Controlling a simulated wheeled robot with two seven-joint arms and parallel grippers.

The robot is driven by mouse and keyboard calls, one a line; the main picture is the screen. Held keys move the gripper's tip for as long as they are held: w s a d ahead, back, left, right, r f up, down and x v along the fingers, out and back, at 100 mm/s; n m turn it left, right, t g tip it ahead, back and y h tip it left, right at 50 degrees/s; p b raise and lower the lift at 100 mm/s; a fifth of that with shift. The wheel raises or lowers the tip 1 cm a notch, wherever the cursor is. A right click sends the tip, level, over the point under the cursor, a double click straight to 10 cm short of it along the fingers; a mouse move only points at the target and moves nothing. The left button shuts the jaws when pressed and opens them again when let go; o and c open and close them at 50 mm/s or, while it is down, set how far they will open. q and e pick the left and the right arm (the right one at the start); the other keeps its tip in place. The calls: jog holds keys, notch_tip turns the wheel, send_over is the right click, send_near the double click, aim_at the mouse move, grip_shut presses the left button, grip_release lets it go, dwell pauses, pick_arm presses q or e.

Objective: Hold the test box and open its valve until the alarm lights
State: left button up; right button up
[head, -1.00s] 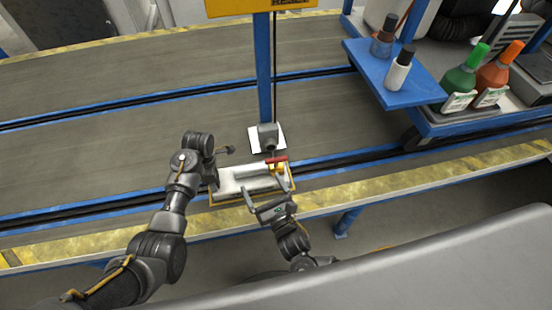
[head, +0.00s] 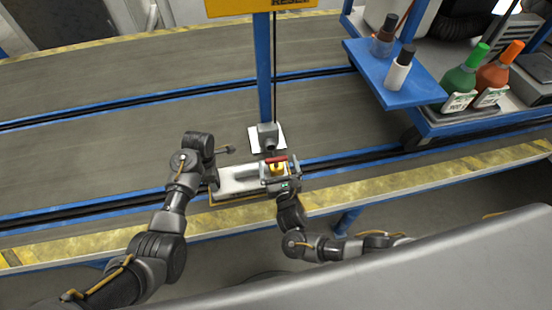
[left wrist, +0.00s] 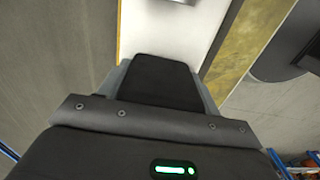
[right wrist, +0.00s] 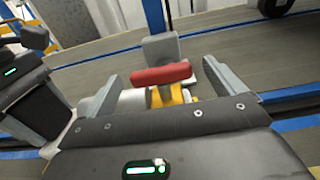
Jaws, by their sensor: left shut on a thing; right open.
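The white test box (head: 232,187) lies at the near blue rail, with a grey cylinder (head: 252,184) on it. At its right end is a yellow valve (right wrist: 176,94) with a red handle (head: 276,160); the handle also shows lying crosswise in the right wrist view (right wrist: 160,73). My left gripper (head: 213,182) is shut on the box's left end; the left wrist view shows white surface beyond its jaw (left wrist: 165,30). My right gripper (head: 280,176) is open, its fingers on either side of the valve and handle. I cannot tell whether they touch. No lit alarm is discernible.
A grey block (head: 267,137) on a white plate stands just behind the box, at the foot of a blue post (head: 264,70) with a yellow sign (head: 240,7). A blue cart shelf (head: 400,92) with bottles is at the right. The left conveyor surface is clear.

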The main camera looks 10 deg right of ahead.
jog(key=shift+w, duration=1.3)
jog(key=shift+c, duration=0.3)
jog(key=c, duration=0.9)
